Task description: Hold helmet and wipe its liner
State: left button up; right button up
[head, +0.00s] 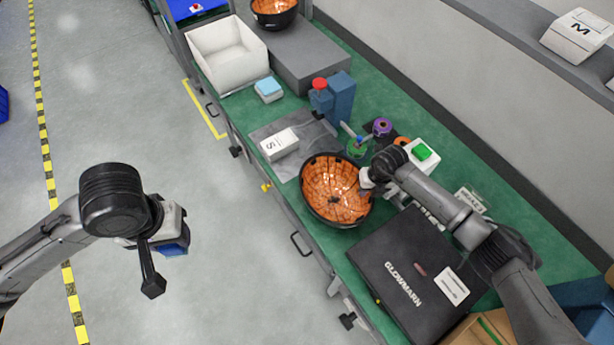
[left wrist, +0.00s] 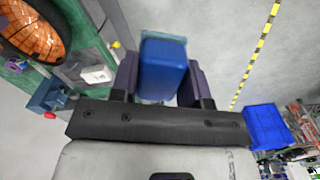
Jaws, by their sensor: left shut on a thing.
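A helmet (head: 338,190) with a black shell and an orange liner lies open side up on the green bench; part of it also shows in the left wrist view (left wrist: 35,28). My right gripper (head: 370,182) is at the helmet's right rim; its fingertips are too small to tell whether they grip it. My left gripper (head: 176,238) is over the floor, left of the bench and apart from the helmet. It is shut on a blue block (left wrist: 163,68), which sits between its two fingers with a paler edge at its far end.
A black GLOWMARN case (head: 400,275) lies right of the helmet. A white S box (head: 280,145), a blue stand with a red knob (head: 320,84) and a white bin (head: 228,55) are further back. A second helmet (head: 274,8) rests at the far end. Floor beside the bench is clear.

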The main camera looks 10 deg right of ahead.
jog(key=shift+c, duration=0.4)
grip_shut()
dwell(0.8)
